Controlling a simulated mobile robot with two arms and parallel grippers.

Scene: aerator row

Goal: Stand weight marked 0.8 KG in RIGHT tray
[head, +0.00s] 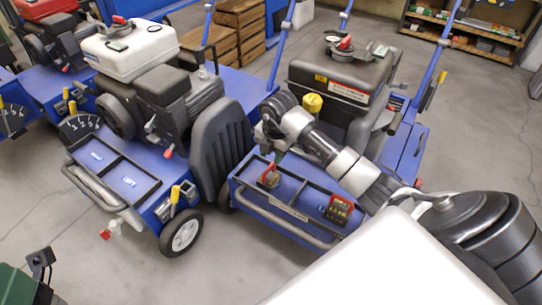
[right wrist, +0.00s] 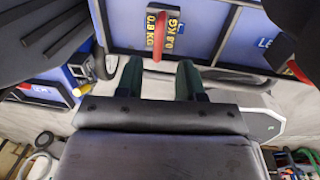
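The weight marked 0.8 KG (right wrist: 174,30) is a dark block with yellow lettering and a red handle. It stands in a compartment of the blue front tray (right wrist: 120,20) in the right wrist view. In the head view, this weight (head: 268,180) is in the left compartment of the right-hand machine. My right gripper (head: 277,157) is just above it. In the wrist view, the gripper's fingers (right wrist: 160,80) are apart, with the red handle beyond and between their tips; contact is not visible. This compartment's label is not readable. My left gripper is not in view.
A second red-handled weight (head: 338,209) stands in the neighbouring compartment, by a label starting "LE" (right wrist: 264,42). A divider separates the compartments. A left-hand machine (head: 120,172) has an empty two-part tray. A black wheel fender (head: 222,145) stands close to my right gripper's left.

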